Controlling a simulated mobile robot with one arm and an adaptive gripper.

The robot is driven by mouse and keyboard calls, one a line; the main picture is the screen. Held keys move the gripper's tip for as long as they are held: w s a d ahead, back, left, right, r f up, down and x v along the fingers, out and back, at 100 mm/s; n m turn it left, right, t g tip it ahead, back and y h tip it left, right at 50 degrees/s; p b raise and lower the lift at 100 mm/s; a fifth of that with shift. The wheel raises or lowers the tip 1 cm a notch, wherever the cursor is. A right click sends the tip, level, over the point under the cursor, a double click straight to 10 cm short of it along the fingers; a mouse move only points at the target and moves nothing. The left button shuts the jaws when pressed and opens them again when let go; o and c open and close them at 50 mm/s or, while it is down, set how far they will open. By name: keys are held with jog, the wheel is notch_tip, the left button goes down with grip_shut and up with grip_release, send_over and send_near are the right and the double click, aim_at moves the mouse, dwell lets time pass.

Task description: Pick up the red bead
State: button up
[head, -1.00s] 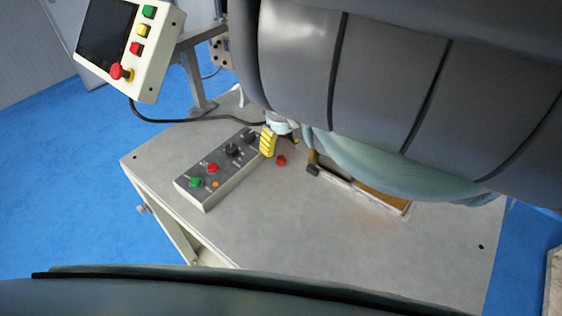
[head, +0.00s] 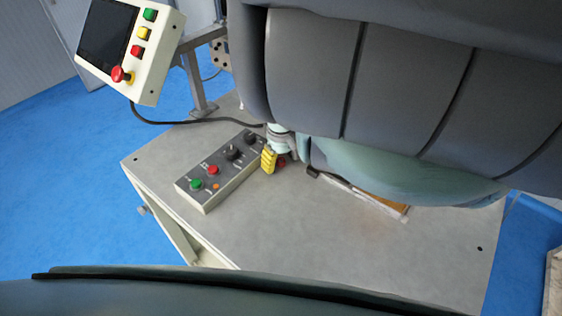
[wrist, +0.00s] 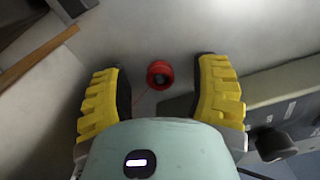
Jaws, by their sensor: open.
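The red bead (wrist: 160,73) lies on the grey table in the wrist view, with a dark hole facing the camera. In that view my gripper (wrist: 160,72) is open, with one yellow ribbed finger on each side of the bead and a gap to both. The bead appears close to the level of the fingertips in the picture; I cannot tell the height above the table. In the head view the bead (head: 281,161) is partly hidden beside the yellow finger of my gripper (head: 269,160).
A grey control box (head: 222,170) with buttons and knobs stands left of the gripper. A wooden-edged item (head: 372,199) lies to the right, partly hidden by my arm. A screen panel (head: 128,50) stands at upper left. The table front (head: 330,240) is clear.

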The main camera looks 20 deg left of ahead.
jog(key=c, duration=0.9)
jog(key=shift+c, duration=0.2)
jog(key=shift+r, duration=0.1)
jog(key=shift+r, duration=0.9)
jog(key=shift+s+r, duration=0.2)
jog(key=shift+r, duration=0.75)
jog(key=s+a+p, duration=0.1)
jog(key=s+p, duration=0.1)
jog(key=s, duration=0.2)
jog(key=s+a+r+p, duration=0.1)
jog(key=s+p, duration=0.1)
jog(key=s, duration=0.2)
jog(key=s+a+p, duration=0.1)
jog(key=s+p, duration=0.1)
jog(key=s, duration=0.3)
jog(key=shift+s+r+p, duration=0.1)
jog(key=shift+r+p, duration=0.05)
jog(key=shift+p, duration=0.2)
jog(key=shift+s+a+p, duration=0.15)
jog(key=shift+s+p, duration=0.15)
jog(key=shift+s, duration=0.2)
jog(key=shift+s+a+p, duration=0.15)
jog(key=shift+s+p, duration=0.1)
jog(key=shift+s, duration=0.25)
